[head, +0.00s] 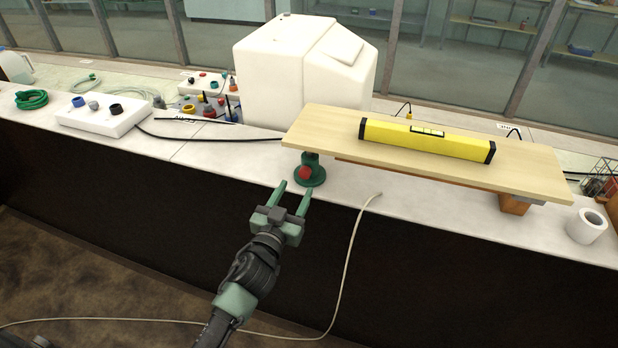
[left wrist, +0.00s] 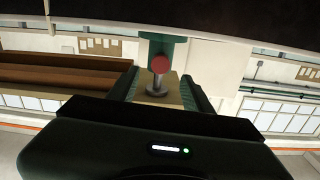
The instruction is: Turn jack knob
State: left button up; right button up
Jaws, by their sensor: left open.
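The jack (head: 314,178) is green and stands on the counter under the left end of a wooden board (head: 467,161). Its red knob (head: 304,172) faces the counter's front edge. My left gripper (head: 294,191) is open and empty, just in front of the knob, with its fingers pointing at it. In the left wrist view the red knob (left wrist: 160,63) appears in the gap between the two finger tips, ahead of them, with neither finger visibly closed on it. My right gripper is not in view.
A yellow spirit level (head: 427,139) lies on the board. A white tank (head: 300,75) stands behind the jack. A white box with knobs (head: 103,120) is at the left, a white roll (head: 586,226) at the right. A pale cable (head: 352,245) hangs over the counter's front.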

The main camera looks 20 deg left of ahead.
aim_at(304, 175)
pick_arm(q)
jog(key=w, duration=0.6)
jog(key=shift+w+f+p, duration=0.1)
jog(key=shift+w+p, duration=0.05)
jog(key=shift+p, duration=0.15)
jog(key=shift+d, duration=0.1)
grip_shut()
